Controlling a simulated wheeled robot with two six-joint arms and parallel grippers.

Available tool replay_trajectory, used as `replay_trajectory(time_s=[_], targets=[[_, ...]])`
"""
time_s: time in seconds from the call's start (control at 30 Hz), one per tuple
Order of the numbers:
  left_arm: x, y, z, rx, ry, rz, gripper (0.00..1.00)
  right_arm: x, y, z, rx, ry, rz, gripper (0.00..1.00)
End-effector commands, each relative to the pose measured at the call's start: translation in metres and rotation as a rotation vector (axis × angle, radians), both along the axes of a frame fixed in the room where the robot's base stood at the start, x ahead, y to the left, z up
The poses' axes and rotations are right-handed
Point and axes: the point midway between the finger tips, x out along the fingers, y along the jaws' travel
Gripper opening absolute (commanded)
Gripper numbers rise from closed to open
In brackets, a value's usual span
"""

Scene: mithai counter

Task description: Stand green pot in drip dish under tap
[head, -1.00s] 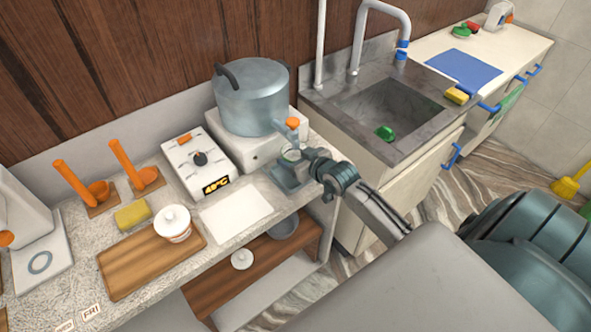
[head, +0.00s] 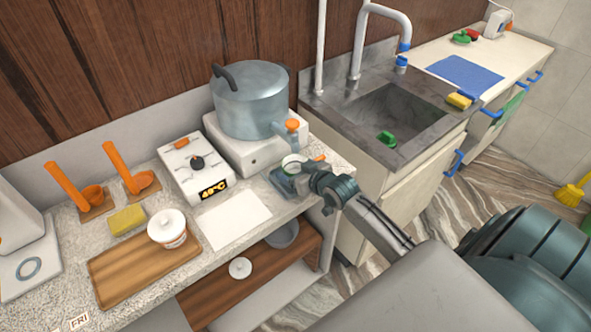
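The small white pot with a green rim (head: 292,162) is upright under the tap (head: 281,130) of the big steel pot. A dark drip dish (head: 281,183) lies beneath it, and the pot appears to stand in it; the contact is partly hidden. My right gripper (head: 304,172) is at the pot from the right, low beside it. Its fingers look spread about the pot, with an orange part showing on the far side. My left gripper is not in view.
The steel pot (head: 250,98) stands on a white stove (head: 245,150). The sink (head: 395,112) is right, holding a green item (head: 386,138).

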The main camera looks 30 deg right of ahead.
Motion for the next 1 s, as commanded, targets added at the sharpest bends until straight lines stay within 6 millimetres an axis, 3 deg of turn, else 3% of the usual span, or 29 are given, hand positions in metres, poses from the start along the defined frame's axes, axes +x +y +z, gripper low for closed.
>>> replay_trajectory(time_s=[0.27,0.7,1.0], targets=[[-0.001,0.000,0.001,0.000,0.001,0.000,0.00,-0.003,-0.001,0.004,-0.001,0.001,0.000,0.76],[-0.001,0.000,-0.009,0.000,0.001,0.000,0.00,-0.081,-0.007,0.035,-0.007,0.002,0.004,0.76],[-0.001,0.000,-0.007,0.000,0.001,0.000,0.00,-0.108,-0.009,0.048,-0.002,0.002,0.001,0.76]])
